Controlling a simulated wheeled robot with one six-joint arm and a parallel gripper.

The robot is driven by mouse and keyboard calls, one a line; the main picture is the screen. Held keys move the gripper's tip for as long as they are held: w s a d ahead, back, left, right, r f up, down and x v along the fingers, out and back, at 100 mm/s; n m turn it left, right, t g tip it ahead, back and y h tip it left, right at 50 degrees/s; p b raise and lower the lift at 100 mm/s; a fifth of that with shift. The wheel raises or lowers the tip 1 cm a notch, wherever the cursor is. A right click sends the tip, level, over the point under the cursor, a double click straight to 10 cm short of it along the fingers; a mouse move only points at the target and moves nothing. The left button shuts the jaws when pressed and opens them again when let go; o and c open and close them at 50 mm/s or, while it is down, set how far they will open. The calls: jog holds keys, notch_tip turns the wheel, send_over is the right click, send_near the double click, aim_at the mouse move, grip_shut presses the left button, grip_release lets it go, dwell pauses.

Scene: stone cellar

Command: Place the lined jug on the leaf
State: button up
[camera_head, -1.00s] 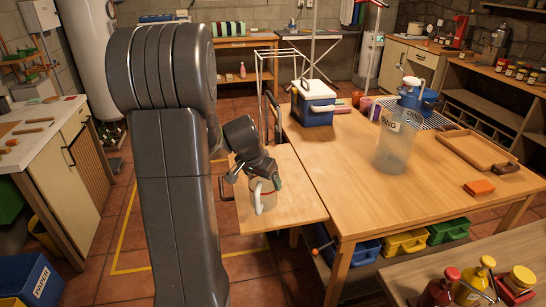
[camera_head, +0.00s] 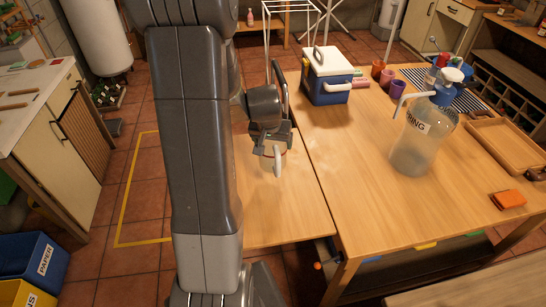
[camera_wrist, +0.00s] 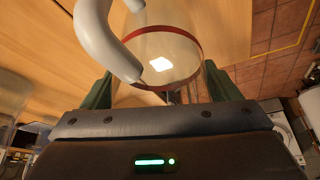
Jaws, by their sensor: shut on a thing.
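The lined jug (camera_head: 281,161) is a small clear vessel with a red line around it and a pale handle. In the wrist view the jug (camera_wrist: 165,50) shows close up, its handle at the upper left. My gripper (camera_head: 271,143) is shut on the jug, with a green-padded finger on each side of it in the wrist view (camera_wrist: 160,90). The leaf (camera_head: 275,215) is the bare wooden panel along the left side of the big table. The jug appears over its back half. I cannot tell whether the jug's base touches the leaf.
The big table (camera_head: 390,205) holds a cooler box (camera_head: 327,78), a large clear bottle with a spout (camera_head: 412,145), cups (camera_head: 386,78), a wooden tray (camera_head: 508,142) and an orange block (camera_head: 508,199). The front of the leaf is clear.

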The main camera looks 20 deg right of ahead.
aim_at(269, 142)
jog(key=shift+f+b, duration=0.45)
jog(key=shift+f, duration=2.55)
jog(key=shift+f, duration=0.2)
jog(key=o, duration=1.3)
jog(key=shift+r, duration=0.1)
jog(key=shift+r, duration=0.2)
jog(key=v, duration=1.1)
jog(key=shift+s+a+r+p, duration=0.15)
jog(key=shift+s+r+p, duration=0.05)
jog(key=shift+r+p, duration=0.1)
